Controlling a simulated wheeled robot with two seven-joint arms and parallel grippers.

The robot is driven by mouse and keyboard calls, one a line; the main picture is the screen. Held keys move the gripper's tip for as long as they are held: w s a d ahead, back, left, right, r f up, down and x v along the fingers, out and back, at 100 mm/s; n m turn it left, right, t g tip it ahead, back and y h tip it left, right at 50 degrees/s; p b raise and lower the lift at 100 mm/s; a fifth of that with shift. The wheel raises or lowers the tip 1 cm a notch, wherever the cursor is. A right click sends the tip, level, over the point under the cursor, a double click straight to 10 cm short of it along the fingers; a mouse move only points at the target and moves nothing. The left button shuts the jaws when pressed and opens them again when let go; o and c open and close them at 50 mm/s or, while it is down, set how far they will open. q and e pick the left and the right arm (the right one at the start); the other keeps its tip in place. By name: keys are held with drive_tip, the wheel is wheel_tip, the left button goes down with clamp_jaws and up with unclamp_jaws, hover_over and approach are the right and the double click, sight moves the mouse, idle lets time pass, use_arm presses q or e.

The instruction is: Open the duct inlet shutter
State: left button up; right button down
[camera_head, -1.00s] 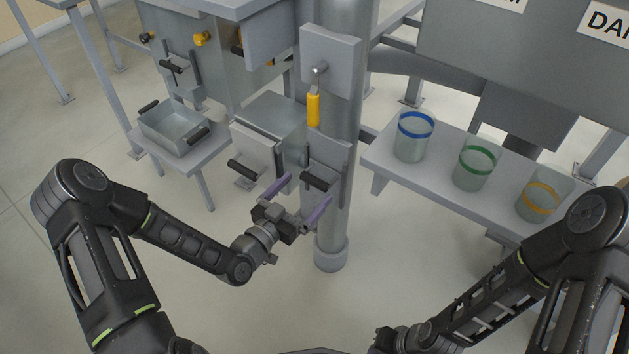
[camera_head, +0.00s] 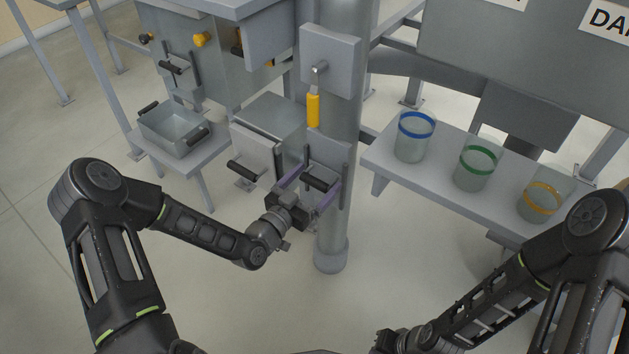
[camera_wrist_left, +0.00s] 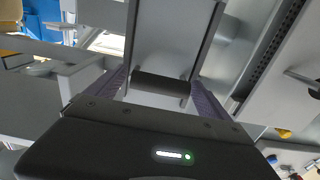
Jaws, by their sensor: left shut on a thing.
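The duct inlet shutter (camera_head: 326,153) is a grey plate between dark side rails, low on the upright pipe. Its black bar handle (camera_head: 320,184) sticks out toward me. My left gripper (camera_head: 317,181) has its purple fingers at the two ends of this handle and is shut on it. In the left wrist view the handle (camera_wrist_left: 161,87) lies crosswise between the fingers, with the grey plate (camera_wrist_left: 168,40) behind it. My right gripper (camera_head: 392,341) is at the bottom edge, partly cut off; its jaws are too unclear to read.
A yellow-handled lever (camera_head: 313,108) hangs just above the shutter. A grey box with a black-handled front (camera_head: 253,158) stands close to its left. A shelf (camera_head: 386,166) with blue-, green- and yellow-banded jars is to the right. A metal bin (camera_head: 172,132) rests on a side stand.

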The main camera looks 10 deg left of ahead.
use_arm(q)
drive_tip(key=c, duration=1.1)
wheel_tip(320, 180, up, 7)
drive_tip(key=p, duration=0.4)
drive_tip(key=shift+r, duration=0.2)
drive_tip(key=shift+c, duration=0.2)
drive_tip(key=shift+f, duration=0.2)
drive_tip(key=o, duration=1.8)
drive_tip(key=v, duration=0.8)
drive_tip(key=shift+f, duration=0.1)
